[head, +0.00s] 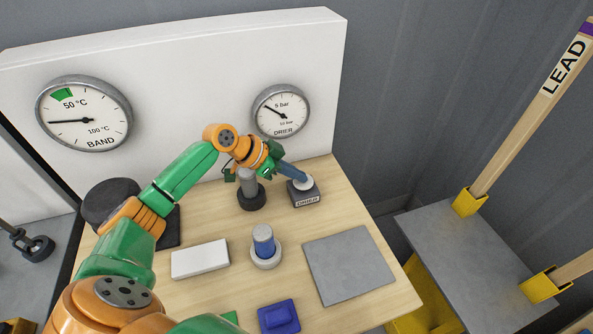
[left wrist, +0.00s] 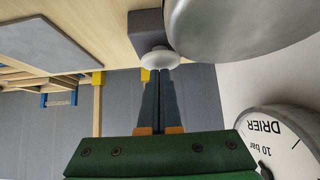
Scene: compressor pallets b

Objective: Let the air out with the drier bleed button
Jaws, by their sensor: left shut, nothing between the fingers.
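The drier bleed button is a white round cap (head: 303,183) on a dark grey block (head: 305,197) labelled DRIER, at the back right of the wooden bench. My left gripper (head: 302,179) is shut and empty, its fingertips at the cap. In the left wrist view the closed fingertips (left wrist: 159,72) meet the edge of the white cap (left wrist: 160,57), beside its grey block (left wrist: 148,28); I cannot tell whether the cap is pressed down. The DRIER gauge (head: 281,111) hangs on the white panel, its needle pointing up and left. My right gripper is out of view.
A grey post on a dark base (head: 250,192) stands just left of the block. The BAND gauge (head: 84,115) is at left.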

